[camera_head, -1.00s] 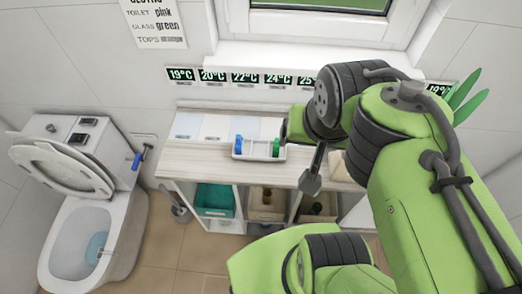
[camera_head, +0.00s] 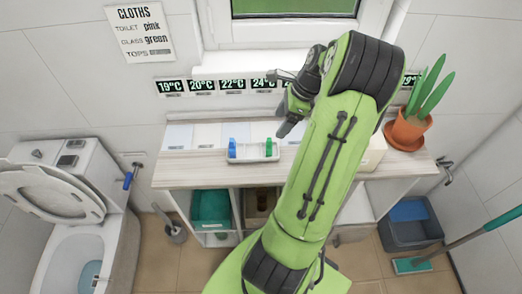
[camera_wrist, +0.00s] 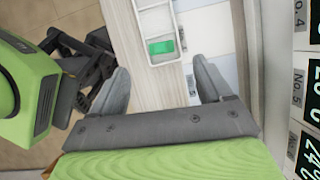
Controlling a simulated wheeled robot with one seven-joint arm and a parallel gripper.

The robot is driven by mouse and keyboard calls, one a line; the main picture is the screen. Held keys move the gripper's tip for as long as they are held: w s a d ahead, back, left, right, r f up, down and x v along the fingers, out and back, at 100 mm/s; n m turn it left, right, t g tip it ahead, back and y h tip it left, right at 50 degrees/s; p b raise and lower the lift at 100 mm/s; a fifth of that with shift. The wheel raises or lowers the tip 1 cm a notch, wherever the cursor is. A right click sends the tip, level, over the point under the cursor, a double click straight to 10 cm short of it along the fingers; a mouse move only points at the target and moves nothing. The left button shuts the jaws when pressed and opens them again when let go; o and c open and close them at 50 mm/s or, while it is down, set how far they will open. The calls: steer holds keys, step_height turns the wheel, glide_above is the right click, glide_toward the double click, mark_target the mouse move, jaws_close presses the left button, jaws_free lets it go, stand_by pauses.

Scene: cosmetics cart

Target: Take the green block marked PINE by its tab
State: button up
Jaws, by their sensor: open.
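The green block (camera_head: 268,147) stands at the right end of a small white tray (camera_head: 250,155) on the counter. In the wrist view the green block (camera_wrist: 160,46) lies inside the tray's end; no PINE mark is legible and I cannot make out its tab. A blue block (camera_head: 232,147) is at the tray's left end. My gripper (camera_head: 284,128) is just right of the tray in the head view. In the wrist view my gripper (camera_wrist: 163,84) is open and empty, its fingers apart, with the green block ahead of the gap between them.
Pale labelled mats (camera_head: 208,135) lie behind the tray. A potted plant (camera_head: 408,130) stands at the counter's right end. A toilet (camera_head: 75,215) is at the left. The counter left of the tray is clear.

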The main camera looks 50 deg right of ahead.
mark_target(270, 139)
steer(key=b+x, duration=0.2)
steer(key=x, duration=0.9)
steer(key=shift+f+b, duration=0.3)
steer(key=shift+f, duration=0.05)
steer(key=c, duration=1.1)
